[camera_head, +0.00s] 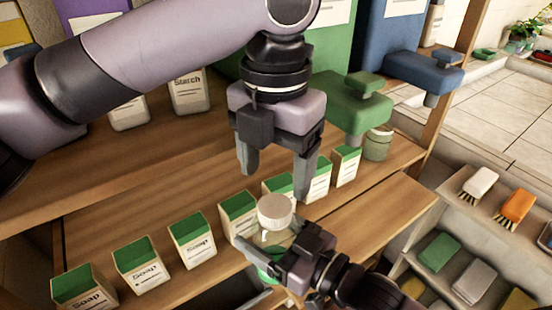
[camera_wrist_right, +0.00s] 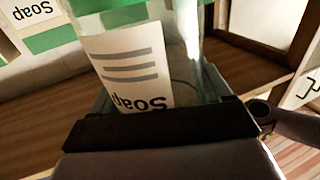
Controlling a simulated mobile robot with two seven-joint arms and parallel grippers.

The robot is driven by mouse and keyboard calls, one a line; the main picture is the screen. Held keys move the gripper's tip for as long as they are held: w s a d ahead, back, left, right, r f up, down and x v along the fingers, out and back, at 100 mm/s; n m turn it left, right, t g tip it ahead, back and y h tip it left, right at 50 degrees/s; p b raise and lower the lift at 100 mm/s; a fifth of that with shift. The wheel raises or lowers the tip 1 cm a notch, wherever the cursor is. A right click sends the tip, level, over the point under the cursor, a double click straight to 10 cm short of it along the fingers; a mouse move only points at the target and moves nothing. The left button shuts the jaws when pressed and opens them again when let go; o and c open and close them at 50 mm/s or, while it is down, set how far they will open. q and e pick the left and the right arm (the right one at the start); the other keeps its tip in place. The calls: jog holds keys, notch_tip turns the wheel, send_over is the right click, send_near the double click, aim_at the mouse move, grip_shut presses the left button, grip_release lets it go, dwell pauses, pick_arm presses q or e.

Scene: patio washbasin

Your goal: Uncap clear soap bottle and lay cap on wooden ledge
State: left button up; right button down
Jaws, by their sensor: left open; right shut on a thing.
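A clear soap bottle (camera_head: 272,243) stands at the front middle of the wooden shelf in the head view, with a round white cap (camera_head: 275,209) on top. Its white Soap label shows close up in the right wrist view (camera_wrist_right: 128,68). My right gripper (camera_head: 262,268) is shut around the bottle below the cap; its dark edge also shows in the right wrist view (camera_wrist_right: 160,118). My left gripper (camera_head: 274,183) is open and empty, pointing down just above the cap, a finger on either side. The wooden ledge (camera_head: 385,215) has bare surface to the right of the bottle.
A row of Soap boxes with green tops (camera_head: 192,240) stands along the wood behind and left of the bottle. A small jar (camera_head: 378,145) and a green pump bottle (camera_head: 345,100) stand behind at right. Brushes (camera_head: 516,207) and sponges lie on lower shelves at right.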

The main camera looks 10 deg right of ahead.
aim_at(275, 206)
pick_arm(q)
jog(key=shift+f, duration=3.1)
jog(key=c, duration=1.1)
jog(key=o, duration=1.2)
jog(key=shift+c, duration=0.2)
notch_tip(275, 206, up, 8)
jog(key=shift+f, duration=0.1)
jog(key=shift+c, duration=0.3)
jog(key=shift+f, duration=3.9)
